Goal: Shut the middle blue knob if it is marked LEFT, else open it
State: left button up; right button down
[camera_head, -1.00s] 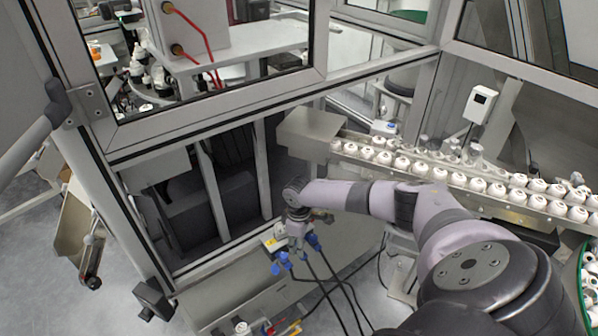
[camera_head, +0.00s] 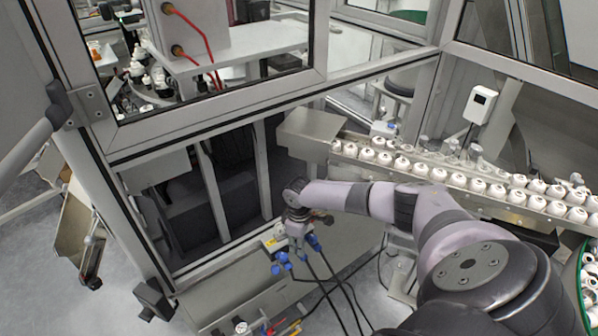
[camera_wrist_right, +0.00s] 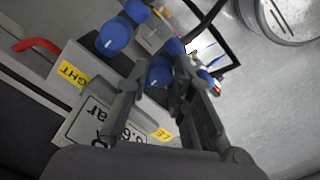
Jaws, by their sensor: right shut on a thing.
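My right gripper (camera_wrist_right: 157,75) has its fingers around a blue knob (camera_wrist_right: 160,72) in the wrist view, shut on it. In the head view the right gripper (camera_head: 297,243) points down at the blue knobs (camera_head: 281,262) on the low machine ledge. Two more blue knobs (camera_wrist_right: 115,37) (camera_wrist_right: 137,10) stand farther up in the wrist view. One yellow label (camera_wrist_right: 70,73) shows "GHT". Another yellow label (camera_wrist_right: 163,134), on the held knob's side, shows about "LE", the rest hidden by a finger. My left gripper is not in view.
A plate with "bar" lettering (camera_wrist_right: 100,122) lies close to the fingers. A red hose (camera_wrist_right: 35,44) and black cables (camera_head: 325,285) run near the knobs. The machine's frame post (camera_head: 110,190) stands to the left. A conveyor of white caps (camera_head: 460,180) lies behind my right arm.

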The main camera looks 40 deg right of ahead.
jog(key=m+p, duration=0.3)
jog(key=m, duration=0.1)
jog(key=shift+r, duration=0.15)
jog(key=shift+m+p, duration=1.25)
jog(key=shift+m, duration=1.05)
jog(key=c, duration=1.7)
grip_release()
notch_tip(320, 180, up, 12)
jog(key=shift+f, duration=0.15)
